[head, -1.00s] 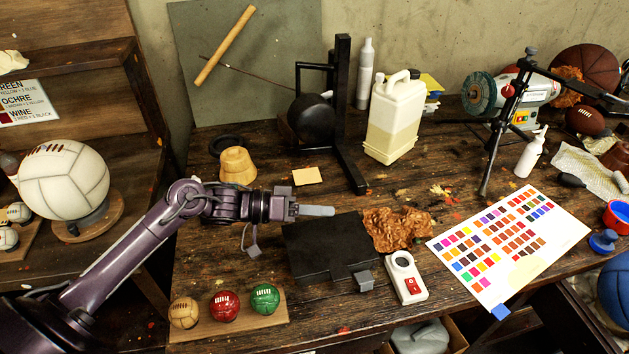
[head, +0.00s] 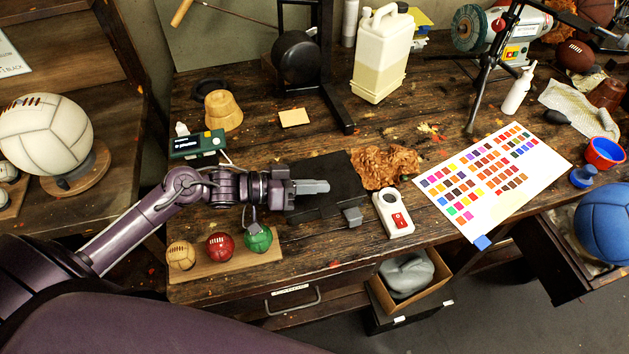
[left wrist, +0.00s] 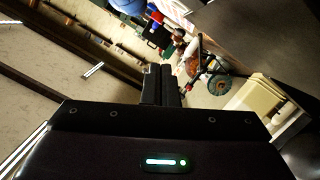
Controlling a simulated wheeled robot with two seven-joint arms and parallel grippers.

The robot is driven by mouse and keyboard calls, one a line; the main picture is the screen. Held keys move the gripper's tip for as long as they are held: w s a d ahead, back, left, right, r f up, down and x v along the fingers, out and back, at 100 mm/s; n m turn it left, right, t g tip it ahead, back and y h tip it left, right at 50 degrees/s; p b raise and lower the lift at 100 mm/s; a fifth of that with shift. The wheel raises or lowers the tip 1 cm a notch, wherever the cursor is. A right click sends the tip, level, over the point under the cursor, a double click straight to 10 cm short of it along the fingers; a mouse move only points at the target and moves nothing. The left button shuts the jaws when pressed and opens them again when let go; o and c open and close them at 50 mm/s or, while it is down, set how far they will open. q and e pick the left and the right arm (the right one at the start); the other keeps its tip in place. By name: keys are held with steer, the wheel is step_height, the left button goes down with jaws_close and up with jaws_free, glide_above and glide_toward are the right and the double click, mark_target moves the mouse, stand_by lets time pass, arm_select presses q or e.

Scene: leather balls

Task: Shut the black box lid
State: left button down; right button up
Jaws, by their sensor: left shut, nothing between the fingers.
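The black box (head: 341,178) lies on the wooden workbench, left of the crumpled brown leather. It looks like a flat dark shape with a small grey catch (head: 352,216) at its front edge. Its lid looks low and flat, but I cannot tell whether it is fully shut. My left gripper (head: 318,187) is shut and empty, its grey fingers over the left and middle part of the box. I cannot tell whether they touch it. The left wrist view shows the dark fingers (left wrist: 160,85) together, with no box recognisable. My right gripper is not in view.
A stand with tan, red (head: 219,247) and green balls sits in front of my left wrist. The brown leather (head: 385,167) and a white device with a red switch (head: 393,213) are close right of the box. A small display unit (head: 197,144) stands behind my forearm.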

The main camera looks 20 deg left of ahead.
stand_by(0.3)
arm_select(q)
step_height(320, 180, up, 5)
steer(key=p, duration=0.5)
steer(key=s+b+v, duration=0.1)
steer(key=b+v, duration=0.2)
steer(key=v, duration=0.6)
steer(key=shift+s+f, duration=0.2)
steer(key=shift+f, duration=0.1)
